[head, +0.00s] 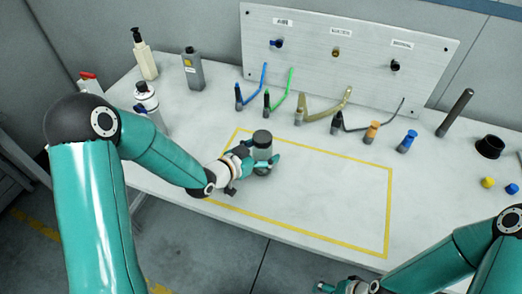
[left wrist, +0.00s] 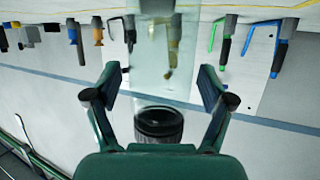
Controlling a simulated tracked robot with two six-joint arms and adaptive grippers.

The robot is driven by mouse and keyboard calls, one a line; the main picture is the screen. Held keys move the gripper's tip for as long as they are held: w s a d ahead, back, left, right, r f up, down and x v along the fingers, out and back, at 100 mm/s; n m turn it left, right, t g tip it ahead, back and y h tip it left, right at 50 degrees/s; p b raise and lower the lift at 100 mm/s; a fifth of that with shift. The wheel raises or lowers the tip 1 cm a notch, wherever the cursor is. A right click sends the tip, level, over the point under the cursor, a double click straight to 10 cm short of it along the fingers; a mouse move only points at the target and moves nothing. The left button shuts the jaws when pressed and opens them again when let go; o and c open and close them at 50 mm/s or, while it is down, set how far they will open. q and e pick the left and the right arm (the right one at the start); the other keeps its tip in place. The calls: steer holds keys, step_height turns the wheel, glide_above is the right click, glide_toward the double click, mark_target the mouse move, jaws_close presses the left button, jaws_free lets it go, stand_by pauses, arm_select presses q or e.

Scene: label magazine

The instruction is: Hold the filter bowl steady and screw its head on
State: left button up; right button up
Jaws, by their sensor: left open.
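The clear filter bowl (head: 263,153) stands upright inside the yellow outline on the table, with a dark round head (head: 262,137) on top. I cannot tell whether the head is screwed down. My left gripper (head: 260,161) is open, with its fingers on either side of the bowl. In the left wrist view, which is upside down, the clear bowl (left wrist: 166,50) and the dark ribbed head (left wrist: 159,122) show between the spread fingers, with gaps at both sides. My right gripper (head: 330,287) is at the bottom edge, partly cut off and away from the bowl.
Several coloured hoses and fittings stand behind the outline, before an upright panel (head: 340,50). Bottles (head: 145,55) stand at the back left. A black ring-shaped part (head: 490,147), a dark rod (head: 455,113) and small yellow and blue pieces are at right. The outline's right part is clear.

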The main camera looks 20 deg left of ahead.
arm_select(q)
steer(key=shift+r, duration=0.15)
steer(key=shift+s+a, duration=0.2)
steer(key=shift+s, duration=0.1)
steer(key=b+v, duration=0.5)
steer(key=v, duration=0.6)
steer(key=shift+s, duration=0.2)
